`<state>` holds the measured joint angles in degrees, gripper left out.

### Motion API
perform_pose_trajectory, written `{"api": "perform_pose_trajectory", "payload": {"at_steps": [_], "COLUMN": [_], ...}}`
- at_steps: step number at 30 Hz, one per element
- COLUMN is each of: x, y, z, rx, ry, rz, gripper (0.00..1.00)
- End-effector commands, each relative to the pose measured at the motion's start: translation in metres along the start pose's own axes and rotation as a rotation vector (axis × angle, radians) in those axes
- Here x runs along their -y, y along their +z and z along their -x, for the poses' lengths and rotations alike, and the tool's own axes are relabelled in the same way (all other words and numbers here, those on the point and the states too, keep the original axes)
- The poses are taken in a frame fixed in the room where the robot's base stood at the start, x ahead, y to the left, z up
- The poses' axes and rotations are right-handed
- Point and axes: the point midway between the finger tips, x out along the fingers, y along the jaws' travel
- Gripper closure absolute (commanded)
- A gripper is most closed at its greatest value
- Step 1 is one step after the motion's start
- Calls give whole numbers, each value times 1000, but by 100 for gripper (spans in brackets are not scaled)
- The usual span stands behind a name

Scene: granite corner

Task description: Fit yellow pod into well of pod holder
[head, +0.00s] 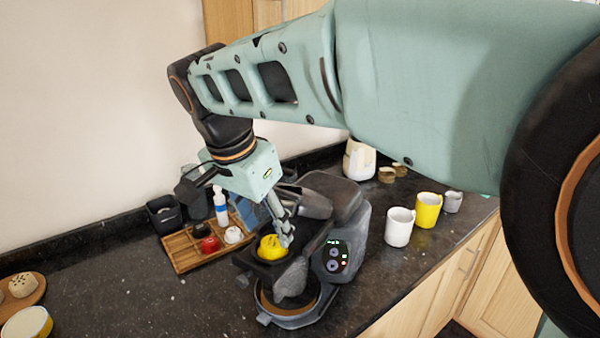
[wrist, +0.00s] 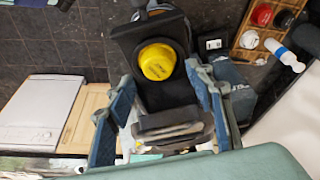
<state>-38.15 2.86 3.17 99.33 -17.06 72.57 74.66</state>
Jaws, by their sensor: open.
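The yellow pod (head: 271,247) is at the dark pod holder (head: 253,262) on the front of the coffee machine. In the wrist view the yellow pod (wrist: 157,62) lies within the round well of the black holder (wrist: 125,38), with its top and some of its side showing. I cannot tell whether it is fully down in the well. My gripper (head: 285,238) is open just above and beside the pod. In the wrist view the blue fingers of my gripper (wrist: 160,76) stand apart on either side, with the pod beyond their tips.
A wooden tray (head: 188,263) with red, white and black pods stands left of the coffee machine (head: 352,225). A white mug (head: 398,228), a yellow mug (head: 428,211) and a grey mug (head: 452,202) stand right.

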Motion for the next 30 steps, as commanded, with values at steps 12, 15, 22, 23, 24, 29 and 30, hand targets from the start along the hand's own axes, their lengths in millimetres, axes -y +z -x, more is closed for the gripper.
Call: {"api": "perform_pose_trajectory", "payload": {"at_steps": [12,15,22,23,24,29,30], "x": [1,0,0,0,0,2,4], "y": [0,0,0,0,0,-2,-3], "z": [81,89,92,92,92,92,92], "rx": [-2,-1,-1,-1,-1,-1,-1], "ry": [-4,-3,-3,-3,-3,-7,-11], "rz": [0,0,0,0,0,-3,-6], "gripper": [51,51,51,51,51,51,51]}}
